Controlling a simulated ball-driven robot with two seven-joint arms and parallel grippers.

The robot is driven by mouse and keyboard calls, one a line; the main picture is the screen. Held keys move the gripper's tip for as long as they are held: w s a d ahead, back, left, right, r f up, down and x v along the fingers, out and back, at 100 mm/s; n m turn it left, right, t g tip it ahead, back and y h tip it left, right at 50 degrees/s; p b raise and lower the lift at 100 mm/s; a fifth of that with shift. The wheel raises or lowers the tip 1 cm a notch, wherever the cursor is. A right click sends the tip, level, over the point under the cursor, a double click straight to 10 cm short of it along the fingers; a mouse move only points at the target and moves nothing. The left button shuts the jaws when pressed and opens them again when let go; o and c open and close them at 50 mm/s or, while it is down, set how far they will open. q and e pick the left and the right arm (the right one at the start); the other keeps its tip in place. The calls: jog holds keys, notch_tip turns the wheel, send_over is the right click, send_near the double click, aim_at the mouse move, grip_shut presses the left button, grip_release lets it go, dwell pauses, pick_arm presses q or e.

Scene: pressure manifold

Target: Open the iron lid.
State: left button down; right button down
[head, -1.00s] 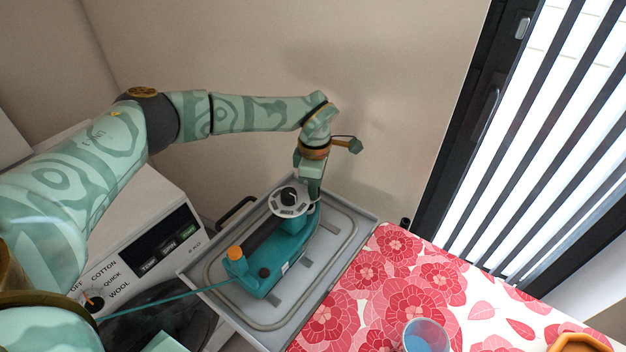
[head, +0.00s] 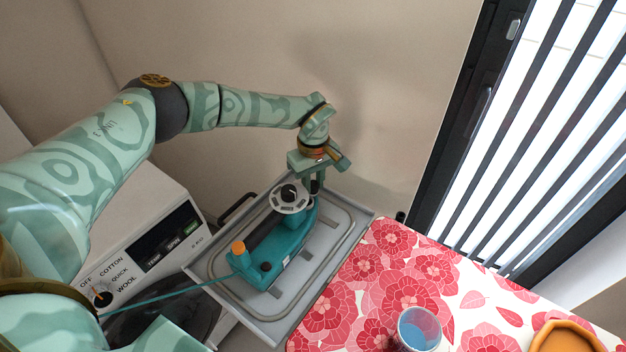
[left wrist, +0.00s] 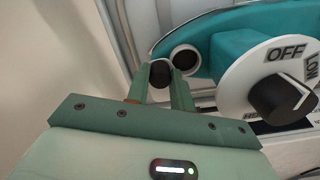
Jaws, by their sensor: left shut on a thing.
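The teal iron (head: 272,262) lies on the grey tray, with a white dial with a black knob (head: 289,194) near its far end. My left gripper (head: 316,187) comes down from above at that end, just beyond the dial. In the left wrist view the gripper (left wrist: 162,84) is shut on a small round black piece, which looks like the iron lid (left wrist: 160,70). Right beside it is a white-rimmed round opening (left wrist: 185,58) with a dark inside, in the teal body. Whether the lid is still joined to the iron cannot be told. My right gripper is out of view.
The grey tray (head: 340,229) with a raised rail stands beside a white washing machine (head: 150,215). A table with a red flower cloth (head: 395,270) is at the right, with a blue cup (head: 418,330) and an orange dish (head: 568,338). A wall is behind.

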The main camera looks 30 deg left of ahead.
aim_at(314, 183)
pick_arm(q)
jog(key=shift+m, duration=0.5)
jog(key=c, duration=1.2)
grip_release()
notch_tip(314, 183, up, 16)
jog(key=p, duration=0.3)
jog(key=shift+r+p, duration=0.2)
jog(key=shift+p, duration=0.15)
